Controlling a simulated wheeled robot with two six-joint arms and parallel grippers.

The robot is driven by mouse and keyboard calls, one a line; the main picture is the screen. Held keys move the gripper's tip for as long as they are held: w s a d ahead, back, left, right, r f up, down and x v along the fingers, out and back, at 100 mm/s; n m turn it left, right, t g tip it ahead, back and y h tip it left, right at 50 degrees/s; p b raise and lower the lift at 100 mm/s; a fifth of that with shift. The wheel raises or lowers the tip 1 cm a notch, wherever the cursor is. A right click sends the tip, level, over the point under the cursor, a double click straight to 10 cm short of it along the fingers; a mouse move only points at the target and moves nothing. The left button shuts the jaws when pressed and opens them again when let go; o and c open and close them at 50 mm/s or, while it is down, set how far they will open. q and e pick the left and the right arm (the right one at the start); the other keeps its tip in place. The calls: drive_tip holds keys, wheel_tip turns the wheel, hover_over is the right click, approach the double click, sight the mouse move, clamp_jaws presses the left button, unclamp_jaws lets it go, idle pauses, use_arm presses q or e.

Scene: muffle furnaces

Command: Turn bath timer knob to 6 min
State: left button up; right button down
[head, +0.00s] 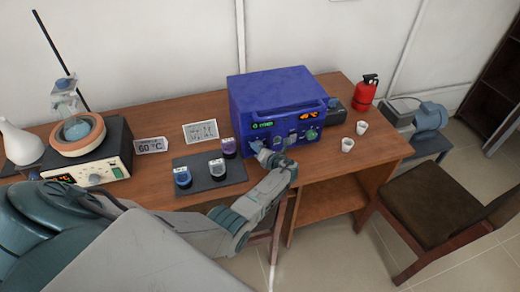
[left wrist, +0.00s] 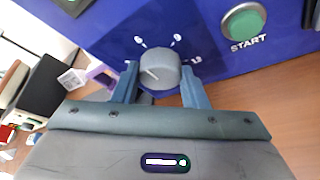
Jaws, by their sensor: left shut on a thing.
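The blue bath (head: 265,95) stands on the wooden table with its control panel facing me. Its grey round timer knob (left wrist: 158,70) shows in the left wrist view, with small white marks around its upper side, too blurred to read surely. A white line on the knob points towards the left of that view. My left gripper (head: 266,153) is at the front of the panel. Its two fingers (left wrist: 160,80) are shut on the knob's left and right sides. A green START button (left wrist: 244,22) lies up and right of the knob. My right gripper is not in view.
A dark mat (head: 207,188) with several small jars lies left of the bath. Label cards (head: 200,132) stand behind it. Two white cups (head: 348,145) and a red extinguisher (head: 365,93) are to the right. A heating device (head: 100,168) stands at the left.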

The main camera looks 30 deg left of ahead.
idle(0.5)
use_arm(q)
drive_tip(key=o, duration=1)
drive_tip(key=shift+r, duration=0.4)
drive_tip(key=shift+s+d+r, duration=0.15)
drive_tip(key=shift+r, duration=0.5)
drive_tip(key=shift+s+d+r, duration=0.1)
drive_tip(key=shift+d+r, duration=0.05)
drive_tip(key=shift+r, duration=0.45)
drive_tip(key=s+d, duration=0.2)
drive_tip(key=s, duration=0.2)
drive_tip(key=s+d+r+b, duration=0.1)
drive_tip(key=s+d, duration=0.2)
drive_tip(key=s, duration=0.2)
drive_tip(key=s+d+b, duration=0.1)
drive_tip(key=s+d, duration=0.1)
drive_tip(key=s, duration=0.2)
drive_tip(key=shift+s+d+r, duration=0.15)
drive_tip(key=shift+d+r, duration=0.2)
